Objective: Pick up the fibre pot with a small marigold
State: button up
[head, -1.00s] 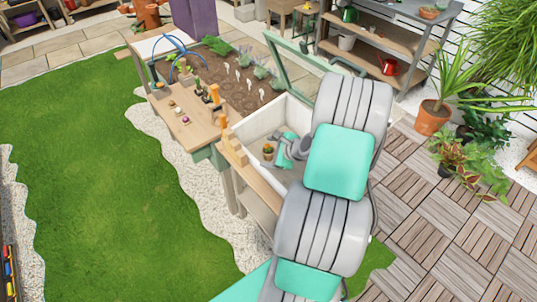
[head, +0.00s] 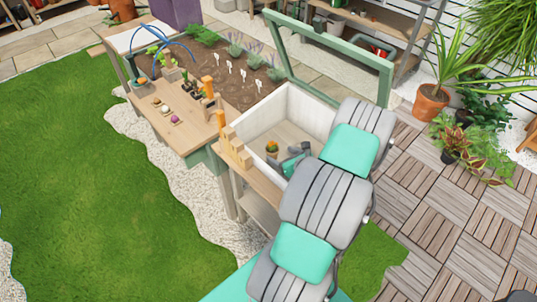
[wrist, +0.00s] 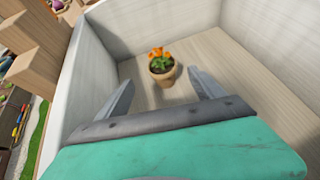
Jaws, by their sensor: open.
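The fibre pot (wrist: 163,74) is a small tan pot with an orange marigold. It stands upright on the floor of a white-walled box in the wrist view, and shows in the head view (head: 272,148) near the box's left side. My gripper (wrist: 164,83) is open and empty, with its two fingers apart. In the wrist view the pot shows between the fingertips and a little beyond them, apart from both. In the head view my gripper (head: 283,158) is low inside the box, just right of the pot. My arm hides part of the box.
The box's white wall (head: 307,108) surrounds the pot, and a green-framed lid (head: 330,55) stands open behind it. Wooden blocks (head: 236,146) line the ledge at left. A wooden table (head: 180,128) with small items stands further left.

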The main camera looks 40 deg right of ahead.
aim_at(274, 150)
jog(key=shift+w+f, duration=0.5)
jog(key=shift+f, duration=0.15)
jog(key=x, duration=0.7)
jog(key=shift+w+d+r, duration=0.15)
jog(key=shift+d+r, duration=0.05)
jog(key=shift+d, duration=0.15)
jog(key=shift+c, duration=0.4)
jog(key=c, duration=1.4)
